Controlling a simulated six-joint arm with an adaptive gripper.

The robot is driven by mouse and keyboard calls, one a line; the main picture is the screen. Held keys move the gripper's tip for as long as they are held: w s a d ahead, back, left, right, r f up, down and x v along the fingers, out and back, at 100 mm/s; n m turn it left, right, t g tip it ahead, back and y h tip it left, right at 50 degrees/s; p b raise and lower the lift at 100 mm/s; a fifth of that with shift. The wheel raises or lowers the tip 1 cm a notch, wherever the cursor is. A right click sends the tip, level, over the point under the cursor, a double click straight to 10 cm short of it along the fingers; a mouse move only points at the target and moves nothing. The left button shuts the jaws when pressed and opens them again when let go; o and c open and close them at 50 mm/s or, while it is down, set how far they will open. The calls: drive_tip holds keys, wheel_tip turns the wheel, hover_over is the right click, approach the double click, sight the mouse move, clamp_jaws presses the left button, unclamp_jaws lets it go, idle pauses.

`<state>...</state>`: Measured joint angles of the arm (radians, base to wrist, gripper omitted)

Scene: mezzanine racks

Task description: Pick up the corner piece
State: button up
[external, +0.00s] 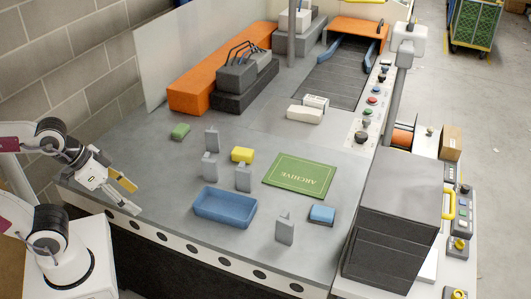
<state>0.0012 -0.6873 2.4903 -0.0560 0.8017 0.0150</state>
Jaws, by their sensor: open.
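I cannot tell for sure which item is the corner piece. Several small grey upright pieces stand on the grey table: a back one (211,139), one just in front of it (209,165), one by the yellow block (243,178) and one near the front edge (285,228). A yellow block (242,154), a green block (180,131) and a blue block (322,214) lie apart from each other. My gripper (134,199) is at the table's left end, open, well left of these items. An orange-yellow part shows at one finger. Its gap looks empty.
A blue tray (203,213) sits near the front edge, between my gripper and the front grey piece. A green "ARCHIVE" mat (299,175) lies to its right. Dark stacked boxes (395,210) stand at right. The table's left part is clear.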

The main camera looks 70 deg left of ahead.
drive_tip(key=w+a+f+n+t+y, duration=0.2)
drive_tip(key=w+n+t, duration=0.3)
drive_tip(key=w, duration=1.9)
drive_tip(key=n+g+y, duration=0.3)
drive_tip(key=n+y, duration=0.3)
drive_tip(key=y, duration=0.4)
approach(208, 162)
drive_tip(key=x, duration=0.3)
drive_tip(key=r+x, duration=0.1)
drive_tip(key=x, duration=0.1)
drive_tip(key=shift+w+f, duration=0.1)
drive_tip(key=shift+w, duration=0.35)
drive_tip(key=shift+x, duration=1.25)
